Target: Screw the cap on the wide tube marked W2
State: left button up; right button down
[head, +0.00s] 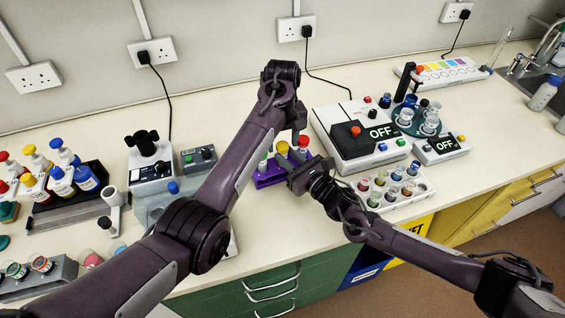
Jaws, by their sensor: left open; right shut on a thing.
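A small purple rack (268,178) stands mid-bench and holds tubes. A yellow cap (282,147) and a red cap (303,141) show at it, and a pale tube top stands at its left end. My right gripper (291,162) reaches in from the right, low at the rack. It is shut, apparently on the tube under the yellow cap; its fingers hide most of that tube. My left gripper (297,135) points down from above, open, close to the red and yellow caps. I cannot tell whether it touches either. No W2 marking is readable at this size.
A white tray of several vials (395,190) lies right of my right gripper. A white device with an OFF display (350,140) stands behind it. Left are a microscope-like device (150,165) and a rack of coloured bottles (75,185).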

pick_arm(q)
jog(key=shift+r, duration=2.25)
jog(key=shift+c, duration=0.3)
notch_tip(320, 180, up, 4)
jog(key=shift+f, duration=0.25)
pick_arm(e)
jog(key=shift+f, duration=0.1)
pick_arm(q)
jog(key=shift+f, duration=0.1)
jog(key=shift+f, duration=3.95)
jog(key=c, duration=1)
jog(key=o, duration=1.1)
jog(key=shift+c, duration=0.2)
